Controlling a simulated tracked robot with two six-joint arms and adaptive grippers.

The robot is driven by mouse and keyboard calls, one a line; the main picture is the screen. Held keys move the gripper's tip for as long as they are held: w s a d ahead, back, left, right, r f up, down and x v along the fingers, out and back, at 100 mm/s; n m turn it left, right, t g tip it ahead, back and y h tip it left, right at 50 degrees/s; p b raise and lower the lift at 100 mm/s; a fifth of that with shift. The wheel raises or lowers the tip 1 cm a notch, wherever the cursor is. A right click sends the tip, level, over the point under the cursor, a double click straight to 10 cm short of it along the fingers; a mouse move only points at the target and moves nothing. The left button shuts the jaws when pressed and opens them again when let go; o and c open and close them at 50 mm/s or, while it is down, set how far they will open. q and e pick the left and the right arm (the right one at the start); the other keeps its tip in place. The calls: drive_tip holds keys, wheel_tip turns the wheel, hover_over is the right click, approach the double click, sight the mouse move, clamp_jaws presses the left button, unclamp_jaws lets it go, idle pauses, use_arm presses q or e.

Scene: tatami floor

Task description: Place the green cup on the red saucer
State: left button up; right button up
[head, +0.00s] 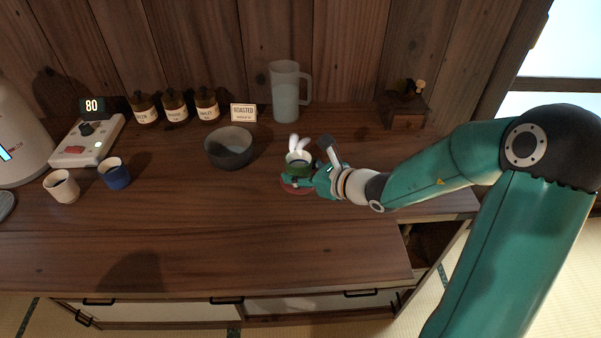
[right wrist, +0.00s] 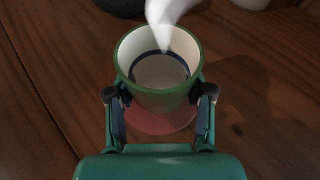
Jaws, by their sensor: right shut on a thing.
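The green cup (right wrist: 160,98) has a white inside with a dark blue ring, and it stands upright between the fingers of my right gripper (right wrist: 160,105). In the head view the green cup (head: 297,166) is partly covered by my right gripper (head: 300,176), which is shut on it. The red saucer (right wrist: 163,122) shows right below the cup; in the head view its red edge (head: 290,188) shows under the gripper. I cannot tell whether the cup's base touches the saucer. My left gripper is not in view.
A dark bowl (head: 229,147) stands to the left, a frosted jug (head: 287,92) behind. A blue cup (head: 115,174) and a pale cup (head: 62,187) stand far left. The front middle of the table is clear.

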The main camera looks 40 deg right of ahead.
drive_tip(key=shift+f, duration=0.1)
drive_tip(key=o, duration=1.4)
drive_tip(key=shift+r, duration=0.2)
drive_tip(key=p+v, duration=0.1)
drive_tip(key=v, duration=1.1)
drive_tip(key=shift+s+f+p, duration=0.1)
drive_tip(key=shift+s+p, duration=0.05)
drive_tip(key=shift+p, duration=0.25)
